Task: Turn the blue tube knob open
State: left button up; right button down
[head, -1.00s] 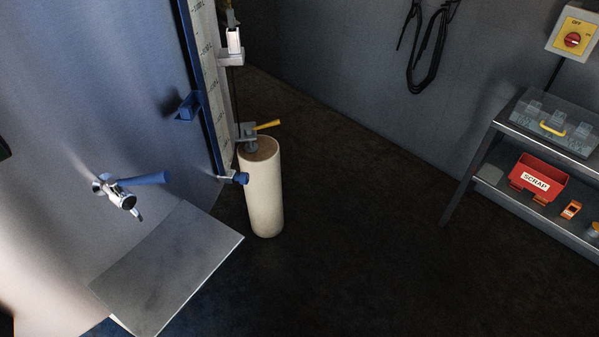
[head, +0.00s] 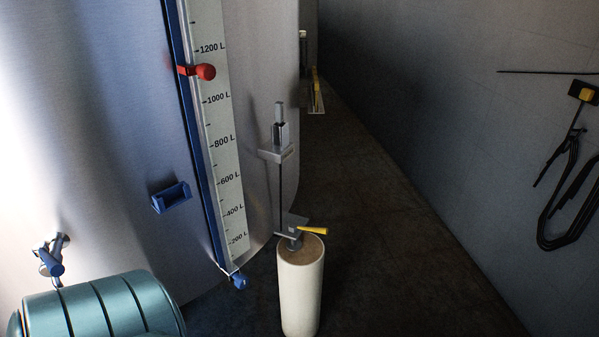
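The blue tube knob (head: 239,282) sits at the foot of the tall level gauge (head: 222,140) on the metal tank (head: 95,110). It is small in the head view, just left of a cream cylinder. The knob's exact turn position is too small to tell. The gauge carries volume marks and a blue side rail. A red knob (head: 205,71) sits high on the gauge. Neither of my grippers is in view.
The cream cylinder (head: 300,292) stands on the floor right of the knob, with a yellow lever (head: 313,230) above its top. A blue bracket (head: 171,197) and a blue-handled tap (head: 50,256) stick out from the tank. Dark floor (head: 400,240) is clear to the right.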

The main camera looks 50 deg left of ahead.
aim_at(241, 281)
jog(key=i+u, duration=0.35)
jog(key=i, duration=0.25)
jog(key=i+l+u, duration=0.35)
jog(key=i, duration=0.25)
jog(key=i+u, duration=0.25)
jog(key=u, duration=0.15)
jog(key=i+l+u, duration=0.1)
jog(key=u, duration=0.25)
jog(key=i+l+u, duration=0.2)
jog(key=u, duration=0.2)
jog(key=i+l+u, duration=0.45)
jog(key=u, duration=0.3)
jog(key=l+u, duration=0.25)
jog(key=u, duration=0.15)
jog(key=i+l+u, duration=0.1)
jog(key=u, duration=0.3)
jog(key=l+u, duration=0.45)
jog(key=i+l+u, duration=0.1)
jog(key=l+u, duration=1.3)
jog(key=i+j, duration=0.05)
